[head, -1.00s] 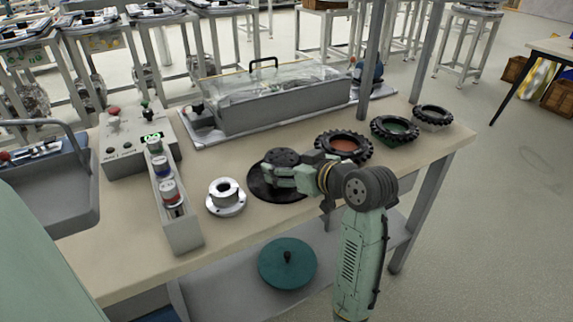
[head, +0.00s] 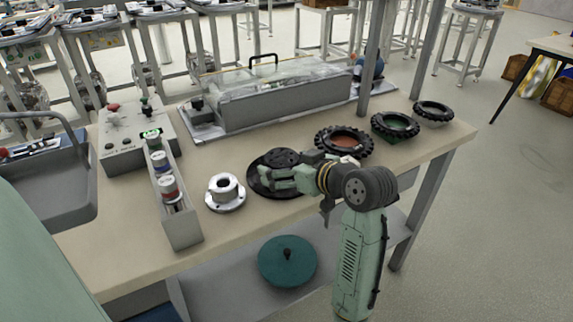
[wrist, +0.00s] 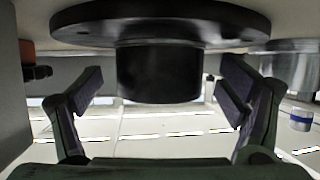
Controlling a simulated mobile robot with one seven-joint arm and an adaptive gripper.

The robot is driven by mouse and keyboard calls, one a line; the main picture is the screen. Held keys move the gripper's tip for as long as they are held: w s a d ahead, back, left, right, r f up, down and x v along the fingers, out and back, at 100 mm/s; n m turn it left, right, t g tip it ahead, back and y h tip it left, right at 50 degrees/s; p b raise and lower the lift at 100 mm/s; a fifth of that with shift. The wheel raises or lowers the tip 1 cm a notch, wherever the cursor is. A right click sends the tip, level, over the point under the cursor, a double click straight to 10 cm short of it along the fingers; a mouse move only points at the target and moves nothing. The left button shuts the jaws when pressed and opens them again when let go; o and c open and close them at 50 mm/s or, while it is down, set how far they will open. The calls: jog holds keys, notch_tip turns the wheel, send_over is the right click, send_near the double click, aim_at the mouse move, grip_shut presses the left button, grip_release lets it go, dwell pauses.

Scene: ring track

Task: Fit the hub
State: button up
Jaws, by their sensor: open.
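A silver flanged hub (head: 225,190) stands upright on the bench, left of a black round plate (head: 258,180). A black cylindrical post (head: 284,157) rises from the plate. My gripper (head: 278,180) is at the near side of this post, low over the plate. In the wrist view, which looks upside down, the open fingers stand on either side of the black post (wrist: 160,75), with gaps left and right. The plate (wrist: 160,20) spans the top there, and the silver hub (wrist: 290,68) shows at the right edge. My gripper holds nothing.
Tyres with a reddish (head: 345,143), a green (head: 395,126) and a dark centre (head: 433,113) lie to the right. A narrow grey tray (head: 181,225) with small cans and a button box (head: 135,140) stand left. A clear-lidded case (head: 280,95) is behind. A teal disc (head: 287,262) sits on the lower shelf.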

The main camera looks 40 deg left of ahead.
aim_at(286, 161)
notch_tip(286, 161, up, 10)
dwell(0.6)
dwell(0.8)
